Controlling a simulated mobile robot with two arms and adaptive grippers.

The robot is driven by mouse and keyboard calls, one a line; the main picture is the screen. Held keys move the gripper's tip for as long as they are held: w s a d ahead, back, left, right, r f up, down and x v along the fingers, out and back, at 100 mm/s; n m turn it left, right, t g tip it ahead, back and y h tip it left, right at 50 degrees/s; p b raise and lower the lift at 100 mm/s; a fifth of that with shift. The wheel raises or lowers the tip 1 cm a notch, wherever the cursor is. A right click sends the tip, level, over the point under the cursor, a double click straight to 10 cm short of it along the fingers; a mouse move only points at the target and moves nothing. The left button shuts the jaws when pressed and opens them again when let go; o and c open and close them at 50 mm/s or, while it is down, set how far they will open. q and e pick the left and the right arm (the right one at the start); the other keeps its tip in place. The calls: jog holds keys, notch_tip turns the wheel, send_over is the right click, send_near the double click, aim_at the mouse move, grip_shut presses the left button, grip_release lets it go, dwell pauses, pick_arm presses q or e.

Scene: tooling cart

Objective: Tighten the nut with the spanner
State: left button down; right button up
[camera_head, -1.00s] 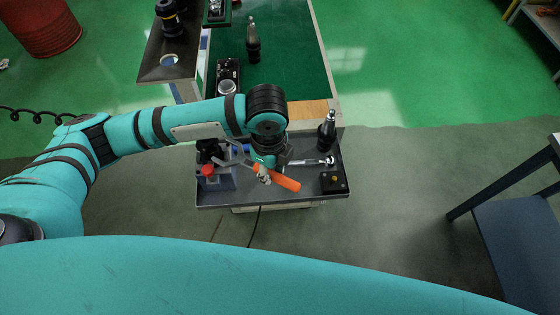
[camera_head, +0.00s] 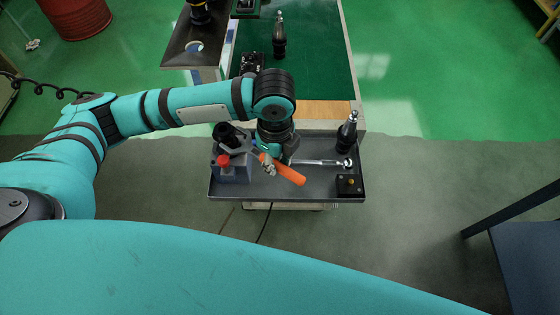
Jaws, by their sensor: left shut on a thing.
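The spanner has an orange handle (camera_head: 285,171) and a grey head (camera_head: 240,148). My left gripper (camera_head: 268,165) is shut on it between handle and head, low over the cart's tray. The handle points to the lower right. The head reaches left to the black part on a small grey-blue fixture (camera_head: 236,174) with a red knob (camera_head: 224,160). I cannot make out the nut there, nor tell whether the spanner's jaws are around it. My right gripper is not in view.
The dark tray (camera_head: 300,187) also holds a silver ratchet-like tool (camera_head: 320,162), a black block with a brass-coloured top (camera_head: 350,184) and a dark tool holder (camera_head: 347,131). A green-topped bench (camera_head: 320,70) stands behind. A blue-grey table (camera_head: 530,255) stands at the right.

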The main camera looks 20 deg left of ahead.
pick_arm(q)
jog(key=shift+w+a+r, duration=0.1)
jog(key=shift+w+a, duration=0.25)
jog(key=shift+a, duration=0.3)
jog(key=shift+w+a, duration=0.1)
jog(key=shift+a, duration=0.25)
jog(key=shift+w+a, duration=0.2)
jog(key=shift+a, duration=0.3)
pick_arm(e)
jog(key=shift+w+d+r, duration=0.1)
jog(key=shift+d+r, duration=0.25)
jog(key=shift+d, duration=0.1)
pick_arm(q)
jog(key=shift+p, duration=0.3)
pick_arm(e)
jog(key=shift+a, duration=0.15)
pick_arm(q)
jog(key=shift+a, duration=0.1)
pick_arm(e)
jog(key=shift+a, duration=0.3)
pick_arm(q)
jog(key=shift+w, duration=0.1)
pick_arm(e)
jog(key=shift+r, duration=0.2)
